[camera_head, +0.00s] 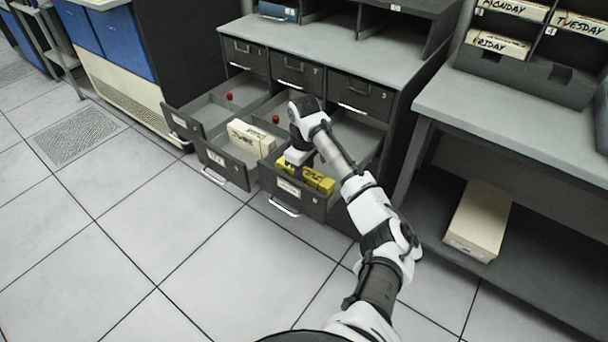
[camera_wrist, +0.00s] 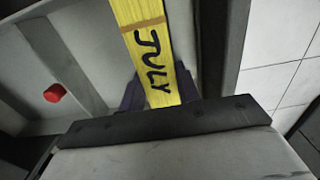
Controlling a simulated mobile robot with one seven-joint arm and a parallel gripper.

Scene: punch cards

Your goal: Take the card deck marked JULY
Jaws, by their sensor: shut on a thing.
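The JULY deck (camera_wrist: 150,58) is a yellow block of cards with a brown band and black lettering, seen close up in the wrist view. My gripper (camera_wrist: 160,88) is shut on it, with a dark finger at each side. In the head view the yellow cards (camera_head: 320,182) show at the front of the open right-hand drawer (camera_head: 287,187), with my gripper (camera_head: 299,163) over them. The lettering there is too small to read, and my wrist hides part of the drawer. I cannot tell whether the deck touches the drawer floor.
Two more open drawers stand to the left; one holds cream decks (camera_head: 251,138). Red pieces (camera_head: 276,119) show in the drawers. A desk (camera_head: 520,120) at right bears a rack with day-marked decks (camera_head: 498,43). A cream box (camera_head: 478,220) lies on its lower shelf. The tiled floor in front is clear.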

